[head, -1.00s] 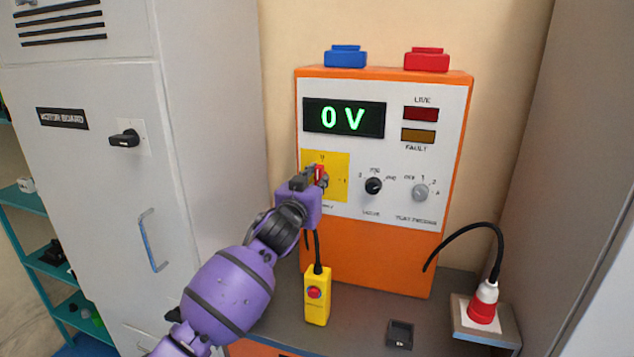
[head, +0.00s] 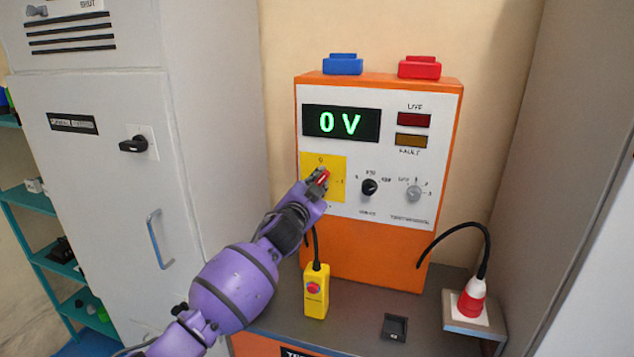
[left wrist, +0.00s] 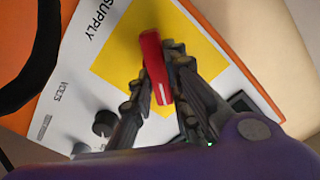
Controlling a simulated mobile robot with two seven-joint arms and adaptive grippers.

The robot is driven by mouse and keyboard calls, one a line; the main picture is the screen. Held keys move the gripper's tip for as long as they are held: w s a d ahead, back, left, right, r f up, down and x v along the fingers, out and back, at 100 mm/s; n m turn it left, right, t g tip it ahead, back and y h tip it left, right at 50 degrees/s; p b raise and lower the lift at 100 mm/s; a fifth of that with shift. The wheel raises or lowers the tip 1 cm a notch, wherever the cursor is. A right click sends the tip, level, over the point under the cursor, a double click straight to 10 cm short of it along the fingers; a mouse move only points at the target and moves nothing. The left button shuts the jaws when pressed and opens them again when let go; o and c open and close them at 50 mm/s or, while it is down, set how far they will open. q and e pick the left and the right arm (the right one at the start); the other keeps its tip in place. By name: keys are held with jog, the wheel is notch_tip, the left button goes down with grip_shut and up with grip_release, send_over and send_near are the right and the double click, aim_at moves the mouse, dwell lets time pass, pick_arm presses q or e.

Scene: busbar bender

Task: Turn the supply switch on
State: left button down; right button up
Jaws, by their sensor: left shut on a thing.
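The supply switch has a red handle (head: 322,178) on a yellow plate (head: 337,163) at the left of the orange test set's front panel. My left gripper (head: 319,178) is shut on the handle. In the left wrist view, the red handle (left wrist: 155,66) sits between the two dark fingers (left wrist: 160,88), with the word SUPPLY on the panel beside the plate. In the head view the handle leans with its top to the right, toward the mark at the plate's right side. The display (head: 341,123) reads 0 V. My right gripper does not show.
The LIVE lamp (head: 414,120) and FAULT lamp (head: 411,141) look dim. A black knob (head: 369,187) and a grey knob (head: 414,193) are right of the switch. A grey cabinet (head: 100,215) stands left.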

pick_arm(q)
jog(key=m+p, duration=0.1)
jog(key=m, duration=0.2)
jog(key=shift+d+m, duration=0.1)
jog(key=shift+m, duration=0.3)
jog(key=m, duration=0.3)
jog(key=shift+f, duration=0.15)
jog(key=m, duration=0.3)
jog(key=shift+f+m+p, duration=0.2)
jog(key=shift+m+p, duration=0.1)
jog(key=shift+p, duration=0.05)
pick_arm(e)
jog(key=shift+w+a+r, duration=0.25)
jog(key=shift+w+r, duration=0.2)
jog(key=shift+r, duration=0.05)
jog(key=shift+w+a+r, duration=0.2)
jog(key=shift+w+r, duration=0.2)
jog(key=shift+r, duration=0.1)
pick_arm(q)
jog(key=c, duration=1.7)
grip_release()
jog(key=shift+s, duration=0.1)
